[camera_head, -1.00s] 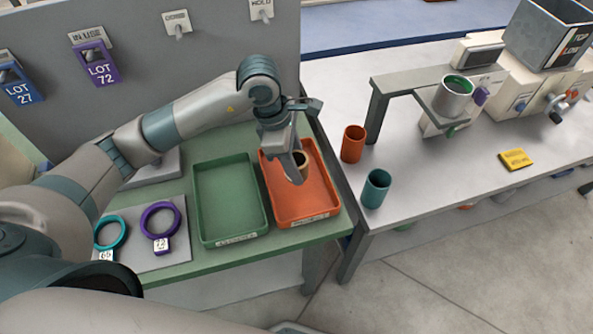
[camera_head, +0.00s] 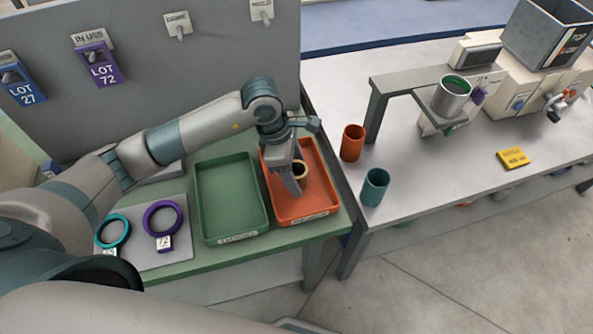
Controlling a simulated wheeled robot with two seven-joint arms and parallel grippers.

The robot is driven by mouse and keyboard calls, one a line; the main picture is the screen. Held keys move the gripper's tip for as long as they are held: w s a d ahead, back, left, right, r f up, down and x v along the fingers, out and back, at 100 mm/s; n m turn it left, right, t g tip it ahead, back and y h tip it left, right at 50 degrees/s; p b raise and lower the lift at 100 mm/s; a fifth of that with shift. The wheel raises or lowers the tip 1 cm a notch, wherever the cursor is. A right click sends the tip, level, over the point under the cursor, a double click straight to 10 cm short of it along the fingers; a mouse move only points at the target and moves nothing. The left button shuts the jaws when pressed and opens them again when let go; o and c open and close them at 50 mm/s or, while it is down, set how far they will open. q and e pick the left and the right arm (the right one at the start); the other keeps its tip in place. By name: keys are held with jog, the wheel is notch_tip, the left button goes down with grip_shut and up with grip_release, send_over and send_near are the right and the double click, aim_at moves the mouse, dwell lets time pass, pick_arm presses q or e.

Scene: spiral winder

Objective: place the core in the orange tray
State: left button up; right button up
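The core (camera_head: 301,168), a small tan cylinder with a dark opening, shows beside the fingers of my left gripper (camera_head: 294,180), over the orange tray (camera_head: 323,205). The gripper points down inside the tray's outline and appears shut on the core. The gripper partly hides the core, so I cannot tell whether its underside touches the tray floor. The orange tray lies on the green table, right of the green tray. My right gripper is not in view.
The green tray (camera_head: 231,205) is empty. Teal (camera_head: 113,232) and purple (camera_head: 163,219) rings lie on a grey board at left. An orange cup (camera_head: 352,143) and a teal cup (camera_head: 375,187) stand on the grey bench, near a metal stand (camera_head: 408,75).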

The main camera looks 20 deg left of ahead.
pick_arm(q)
jog(key=shift+r, duration=0.15)
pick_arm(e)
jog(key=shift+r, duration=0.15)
pick_arm(q)
jog(key=shift+r, duration=0.1)
jog(key=b+v, duration=0.3)
jog(key=v, duration=0.6)
jog(key=shift+r, duration=0.15)
jog(key=shift+b+v, duration=0.4)
jog(key=shift+v, duration=0.8)
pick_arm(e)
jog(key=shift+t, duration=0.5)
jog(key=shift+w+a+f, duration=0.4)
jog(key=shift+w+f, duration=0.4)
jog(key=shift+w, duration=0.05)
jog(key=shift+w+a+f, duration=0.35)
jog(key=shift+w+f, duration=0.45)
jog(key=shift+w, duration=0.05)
pick_arm(q)
jog(key=shift+r, duration=0.15)
